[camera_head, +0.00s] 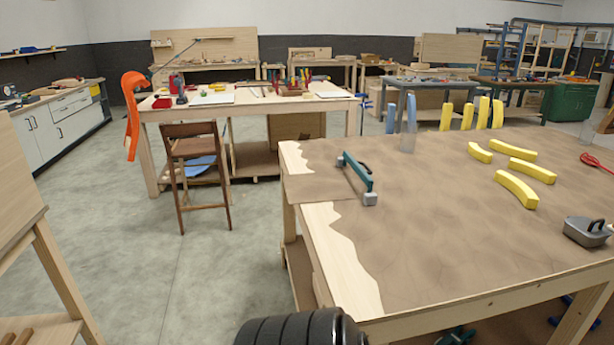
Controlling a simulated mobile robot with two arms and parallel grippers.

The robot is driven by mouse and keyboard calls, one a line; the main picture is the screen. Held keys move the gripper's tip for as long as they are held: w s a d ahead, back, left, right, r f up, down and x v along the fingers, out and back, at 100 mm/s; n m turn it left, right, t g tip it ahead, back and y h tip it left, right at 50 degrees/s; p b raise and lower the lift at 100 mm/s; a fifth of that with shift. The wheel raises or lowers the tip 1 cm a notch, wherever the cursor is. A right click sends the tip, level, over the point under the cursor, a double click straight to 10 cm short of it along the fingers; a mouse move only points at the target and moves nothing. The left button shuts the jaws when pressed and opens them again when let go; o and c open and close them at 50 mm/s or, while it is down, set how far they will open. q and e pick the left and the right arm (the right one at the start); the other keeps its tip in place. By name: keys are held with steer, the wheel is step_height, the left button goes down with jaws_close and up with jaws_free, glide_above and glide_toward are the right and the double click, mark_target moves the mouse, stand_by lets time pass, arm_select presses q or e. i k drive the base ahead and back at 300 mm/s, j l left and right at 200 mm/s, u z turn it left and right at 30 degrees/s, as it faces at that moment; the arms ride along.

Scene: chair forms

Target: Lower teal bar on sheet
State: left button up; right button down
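The teal bar (357,172) lies at the left side of the near worktable, with a pale grey block at each end and a dark handle along it. The brown sheet (430,235) covers most of the tabletop. Its left edge is ragged and leaves strips of bare wood. The bar is over the sheet's left part; I cannot tell whether its full length touches the sheet. Neither of my grippers shows in the head view.
Several yellow curved pieces (517,189) lie on the sheet at right. A grey metal block (587,231) and a red tool (597,162) are near the right edge. A clear cup (407,142) stands at the back. A wooden stool (195,165) stands left of the worktable.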

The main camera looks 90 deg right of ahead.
mark_target(363, 175)
steer(key=i+l+z, duration=0.15)
steer(key=i+z, duration=0.15)
steer(key=z, duration=0.15)
steer(key=i+z, duration=0.3)
steer(key=z, duration=0.15)
steer(key=i+z, duration=0.3)
steer(key=z, duration=0.15)
steer(key=i+j+z, duration=0.2)
steer(key=z, duration=0.25)
steer(key=i+l+z, duration=0.15)
steer(key=z, duration=0.3)
steer(key=i+z, duration=0.45)
steer(key=i+j+z, duration=0.1)
steer(key=z, duration=0.35)
steer(key=i+j+z, duration=0.2)
steer(key=i+z, duration=0.25)
steer(key=k, duration=0.1)
